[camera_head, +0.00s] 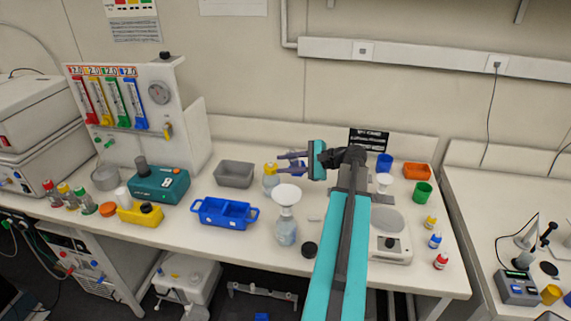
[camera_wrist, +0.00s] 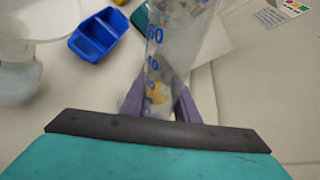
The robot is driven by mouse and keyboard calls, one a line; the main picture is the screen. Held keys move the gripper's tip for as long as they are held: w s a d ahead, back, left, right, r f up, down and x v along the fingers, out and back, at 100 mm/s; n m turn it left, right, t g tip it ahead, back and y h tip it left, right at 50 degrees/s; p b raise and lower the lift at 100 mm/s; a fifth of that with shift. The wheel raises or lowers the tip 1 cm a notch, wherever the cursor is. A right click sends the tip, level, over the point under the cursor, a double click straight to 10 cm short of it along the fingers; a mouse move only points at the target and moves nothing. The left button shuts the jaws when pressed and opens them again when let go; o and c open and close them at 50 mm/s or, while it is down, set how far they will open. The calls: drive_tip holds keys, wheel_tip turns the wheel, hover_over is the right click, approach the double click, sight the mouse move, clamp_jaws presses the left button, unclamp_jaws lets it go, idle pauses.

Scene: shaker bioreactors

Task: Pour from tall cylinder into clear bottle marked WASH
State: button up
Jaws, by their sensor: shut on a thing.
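My gripper (camera_head: 291,164) is above the back middle of the bench, pointing left. In the wrist view its purple fingers (camera_wrist: 160,108) are shut on a clear tall cylinder (camera_wrist: 175,45) with blue graduation marks. The cylinder is hard to make out in the head view. A clear bottle (camera_head: 286,232) stands on the bench with a wide white funnel (camera_head: 286,194) on it, in front of my gripper. Bottle and funnel show at the left edge of the wrist view, bottle (camera_wrist: 14,85), funnel (camera_wrist: 28,18). No WASH lettering is legible. Any liquid level in the cylinder is unclear.
A yellow-topped bottle (camera_head: 270,180) stands just behind the funnel. A blue tray (camera_head: 224,222) and grey tray (camera_head: 234,183) are to the left. A black cap (camera_head: 309,250) lies right of the clear bottle, and a balance (camera_head: 391,250) stands farther right.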

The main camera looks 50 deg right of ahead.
drive_tip(key=shift+a+f+p, duration=0.1)
drive_tip(key=shift+a+p, duration=0.05)
drive_tip(key=shift+p, duration=0.2)
drive_tip(key=shift+s+a+f+m+g+y+p, duration=0.3)
drive_tip(key=shift+s+a+f+m+g+p, duration=0.1)
drive_tip(key=shift+a+f+m+p, duration=0.25)
drive_tip(key=shift+d, duration=0.1)
drive_tip(key=shift+f, duration=0.1)
drive_tip(key=shift+s+a+f+m+y, duration=0.2)
drive_tip(key=shift+s+a+f+m, duration=0.15)
drive_tip(key=shift+a, duration=0.1)
drive_tip(key=shift+s+a+f+m+y, duration=0.2)
drive_tip(key=shift+a+f+m, duration=0.1)
drive_tip(key=shift+a, duration=0.1)
drive_tip(key=shift+a+g, duration=0.15)
drive_tip(key=shift+g, duration=0.15)
